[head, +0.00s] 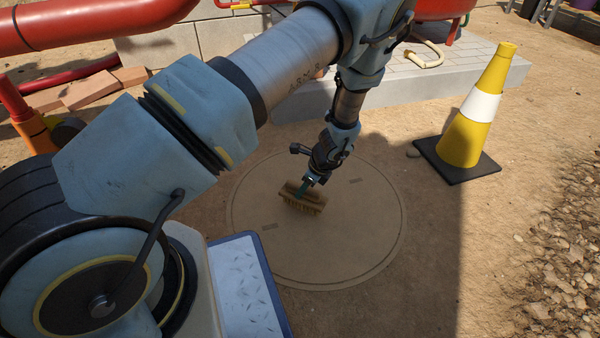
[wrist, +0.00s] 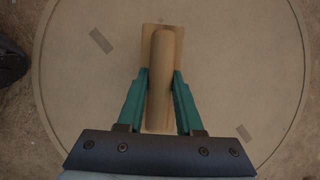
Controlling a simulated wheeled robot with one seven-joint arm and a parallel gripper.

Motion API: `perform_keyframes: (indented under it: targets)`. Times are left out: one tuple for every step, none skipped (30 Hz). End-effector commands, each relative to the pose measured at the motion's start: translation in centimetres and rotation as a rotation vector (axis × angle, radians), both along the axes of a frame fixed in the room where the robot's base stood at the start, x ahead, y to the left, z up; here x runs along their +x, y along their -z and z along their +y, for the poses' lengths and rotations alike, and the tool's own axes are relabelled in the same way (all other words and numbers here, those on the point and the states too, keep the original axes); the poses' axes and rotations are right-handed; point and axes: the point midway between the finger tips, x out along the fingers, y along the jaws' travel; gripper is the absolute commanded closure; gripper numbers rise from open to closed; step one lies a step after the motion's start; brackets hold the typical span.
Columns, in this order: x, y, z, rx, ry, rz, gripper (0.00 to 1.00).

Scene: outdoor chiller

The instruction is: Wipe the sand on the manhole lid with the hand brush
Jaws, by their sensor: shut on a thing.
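The round manhole lid (head: 350,235) lies flush in the ground, covered in a sandy brown layer, with dark slots showing in it. It fills most of the wrist view (wrist: 80,90). The wooden hand brush (head: 301,200) is over the upper left part of the lid in the head view, bristles down. I cannot tell whether the bristles touch the lid. My gripper (head: 308,184) is shut on the brush's handle. In the wrist view the green fingers of my gripper (wrist: 161,85) press both sides of the light wooden handle (wrist: 162,60).
A yellow and white cone (head: 465,120) on a black base stands right of the lid. A paved plinth (head: 400,85) lies behind it. Red pipes (head: 90,22) and bricks (head: 95,90) are at upper left. Gravel (head: 565,260) is at right. Bare ground lies between lid and cone.

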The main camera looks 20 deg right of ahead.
Motion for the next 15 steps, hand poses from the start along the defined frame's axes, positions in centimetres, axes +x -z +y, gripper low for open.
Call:
perform_keyframes:
  targets:
    - [0.0, -0.9, 0.0, 0.000, -0.001, 0.000, 1.00]
    - [0.0, -1.2, 0.0, 0.000, -0.002, 0.000, 1.00]
    - [0.1, -1.6, 0.0, 0.001, -0.003, 0.001, 1.00]
    - [0.1, -1.8, 0.0, 0.001, -0.004, 0.000, 1.00]
    - [0.1, -2.1, 0.0, 0.001, -0.004, 0.000, 1.00]
    - [0.1, -2.5, 0.0, 0.001, -0.004, -0.001, 1.00]
    - [0.1, -2.7, 0.0, 0.001, -0.004, -0.001, 1.00]
    - [0.1, -3.0, -0.1, 0.001, -0.006, 0.000, 1.00]
    - [0.1, -3.4, -0.1, 0.001, -0.006, 0.000, 1.00]
    - [0.1, -3.6, -0.1, 0.001, -0.007, 0.000, 1.00]
    - [0.1, -3.9, -0.1, 0.001, -0.007, 0.000, 1.00]
    - [0.1, -4.3, -0.1, 0.002, -0.007, 0.000, 1.00]
    - [0.1, -4.5, -0.1, 0.001, -0.008, 0.000, 1.00]
    - [0.1, -4.8, -0.1, 0.001, -0.008, 0.000, 1.00]
    - [0.1, -5.2, -0.1, 0.001, -0.009, 0.000, 1.00]
